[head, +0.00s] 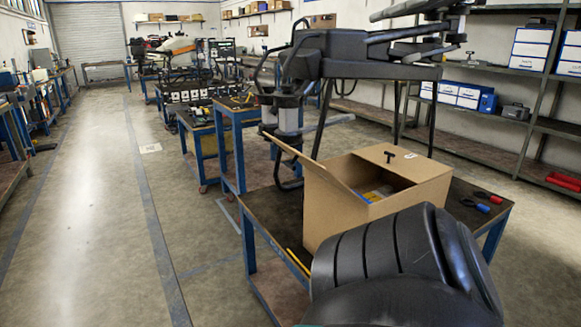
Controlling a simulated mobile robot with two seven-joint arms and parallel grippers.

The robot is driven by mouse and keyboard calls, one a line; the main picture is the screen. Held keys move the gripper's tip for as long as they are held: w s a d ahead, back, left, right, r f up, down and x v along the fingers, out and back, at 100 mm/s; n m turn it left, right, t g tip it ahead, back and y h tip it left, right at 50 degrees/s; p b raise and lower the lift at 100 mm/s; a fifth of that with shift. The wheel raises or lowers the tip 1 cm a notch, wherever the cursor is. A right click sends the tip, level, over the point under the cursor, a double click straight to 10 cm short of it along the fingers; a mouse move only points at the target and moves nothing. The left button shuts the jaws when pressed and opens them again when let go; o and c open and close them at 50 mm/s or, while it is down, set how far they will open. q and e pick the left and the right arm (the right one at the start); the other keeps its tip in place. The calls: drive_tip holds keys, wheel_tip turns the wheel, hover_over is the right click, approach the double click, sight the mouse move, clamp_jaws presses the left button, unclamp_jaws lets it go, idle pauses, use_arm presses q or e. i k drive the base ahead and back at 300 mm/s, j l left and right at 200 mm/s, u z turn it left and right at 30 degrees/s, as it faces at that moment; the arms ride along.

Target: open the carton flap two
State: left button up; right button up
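The brown cardboard carton (335,215) stands on a dark-topped blue cart at the right of the head view. One flap (312,168) on its left side stands raised and slants up and outward. Another flap (425,166) at the back right looks roughly level over part of the top, with a small black T-shaped thing (389,156) on it. The top is partly open, and blue and yellow contents (376,193) show inside. A black rounded link of my own arm hides the carton's lower right front. Neither gripper is in view.
A large dark drone (350,50) stands close behind the carton. Red- and blue-handled tools (482,203) lie on the cart (266,205) right of the carton. More blue carts stand behind. Shelves (480,130) line the right wall. The floor at left is clear.

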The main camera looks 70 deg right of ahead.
sight(416, 168)
drive_tip(key=k+z, duration=0.1)
drive_tip(key=z, duration=2.2)
